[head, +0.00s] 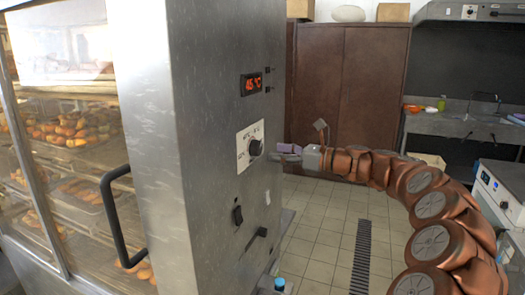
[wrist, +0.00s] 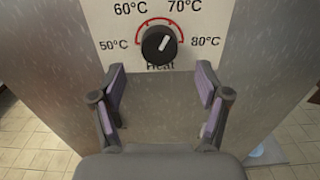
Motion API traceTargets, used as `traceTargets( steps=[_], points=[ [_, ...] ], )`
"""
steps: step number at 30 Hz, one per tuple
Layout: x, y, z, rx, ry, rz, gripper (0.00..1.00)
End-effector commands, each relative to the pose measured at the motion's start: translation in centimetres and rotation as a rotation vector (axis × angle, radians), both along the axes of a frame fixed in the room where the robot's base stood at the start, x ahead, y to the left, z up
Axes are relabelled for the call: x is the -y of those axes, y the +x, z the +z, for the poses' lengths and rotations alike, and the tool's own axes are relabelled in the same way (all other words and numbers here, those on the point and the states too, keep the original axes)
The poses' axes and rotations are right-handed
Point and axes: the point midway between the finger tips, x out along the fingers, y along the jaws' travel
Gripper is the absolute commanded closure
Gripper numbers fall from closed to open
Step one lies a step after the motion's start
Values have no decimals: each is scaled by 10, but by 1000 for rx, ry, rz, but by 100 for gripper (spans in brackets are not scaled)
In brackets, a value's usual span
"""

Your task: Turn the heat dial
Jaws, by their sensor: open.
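The heat dial (wrist: 159,45) is a round black knob on a white scale plate (wrist: 105,22) marked 50 to 80°C, with a red arc. Its light pointer line slants to the upper right, toward the 70°C side. In the head view the dial (head: 256,148) is on the side of a tall steel cabinet (head: 205,100), below a red display (head: 251,84) that seems to read 45°C. My gripper (wrist: 160,93) is open, its purple-padded fingers apart and empty. The dial shows ahead of and between the fingertips, apart from them. In the head view my gripper (head: 284,151) is just right of the dial.
A black switch (head: 238,215) and a dark lever (head: 256,238) are lower on the same panel. Glass doors with a black handle (head: 118,220) show trays of food at left. The tiled floor (head: 320,225) right of the cabinet is clear around a drain grate (head: 362,255).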

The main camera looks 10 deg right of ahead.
Motion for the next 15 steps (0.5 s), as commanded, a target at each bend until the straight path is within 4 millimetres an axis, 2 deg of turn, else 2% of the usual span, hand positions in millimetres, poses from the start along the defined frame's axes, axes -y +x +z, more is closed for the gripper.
traceTargets(
  steps=[6, 15],
  points=[
    [-27, 18, 0, -1, 0, 5, 25],
    [-41, 29, -1, 0, -2, 2, 25]
  ],
)
